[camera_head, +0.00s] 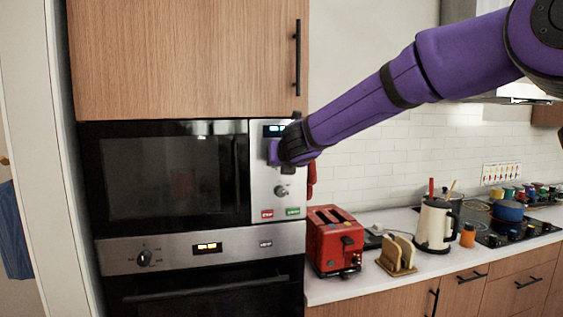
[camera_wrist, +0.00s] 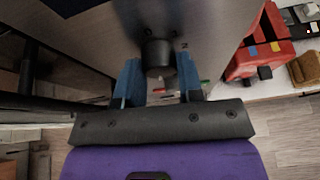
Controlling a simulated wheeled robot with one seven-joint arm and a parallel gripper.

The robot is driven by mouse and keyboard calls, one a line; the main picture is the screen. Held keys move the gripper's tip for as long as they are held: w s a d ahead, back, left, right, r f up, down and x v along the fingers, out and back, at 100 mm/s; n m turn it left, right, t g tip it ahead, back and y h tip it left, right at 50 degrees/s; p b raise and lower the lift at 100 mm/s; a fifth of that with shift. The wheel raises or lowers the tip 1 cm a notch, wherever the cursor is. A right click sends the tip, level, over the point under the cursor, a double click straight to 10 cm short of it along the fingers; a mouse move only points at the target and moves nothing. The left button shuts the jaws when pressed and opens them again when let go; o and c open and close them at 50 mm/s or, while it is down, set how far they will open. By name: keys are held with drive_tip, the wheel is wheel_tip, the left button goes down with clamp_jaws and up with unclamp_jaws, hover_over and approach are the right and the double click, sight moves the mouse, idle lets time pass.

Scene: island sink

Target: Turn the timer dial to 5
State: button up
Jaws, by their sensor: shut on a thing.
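The microwave's control panel (camera_head: 261,195) has a lit blue display (camera_head: 275,130) at its top and a lower knob (camera_head: 282,191) in plain view. My gripper (camera_head: 273,152) is at the panel, just under the display and above that lower knob. In the wrist view its blue fingers stand on either side of a dark round dial (camera_wrist: 158,52) and are shut on it. A small mark like a 2 shows beside the dial. In the head view my gripper hides this dial, so its pointer setting cannot be read.
Red and green buttons (camera_head: 292,211) sit at the panel's bottom. An oven with a dark knob (camera_head: 144,258) is below. A red toaster (camera_head: 334,240), toast rack (camera_head: 397,255) and kettle (camera_head: 435,225) stand on the counter to the right. A wooden cabinet (camera_head: 185,60) is above.

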drive_tip(key=shift+d+f+m+y, duration=0.1)
drive_tip(key=shift+f+m+y, duration=0.05)
drive_tip(key=shift+m+y, duration=1.3)
drive_tip(key=shift+d+f+m+y, duration=0.1)
drive_tip(key=shift+m+y, duration=0.85)
drive_tip(key=shift+m, duration=1)
drive_tip(key=o, duration=0.9)
drive_tip(key=shift+r, duration=0.1)
drive_tip(key=v, duration=1)
drive_tip(key=shift+s+d, duration=0.2)
drive_tip(key=shift+d, duration=0.1)
drive_tip(key=shift+r, duration=0.1)
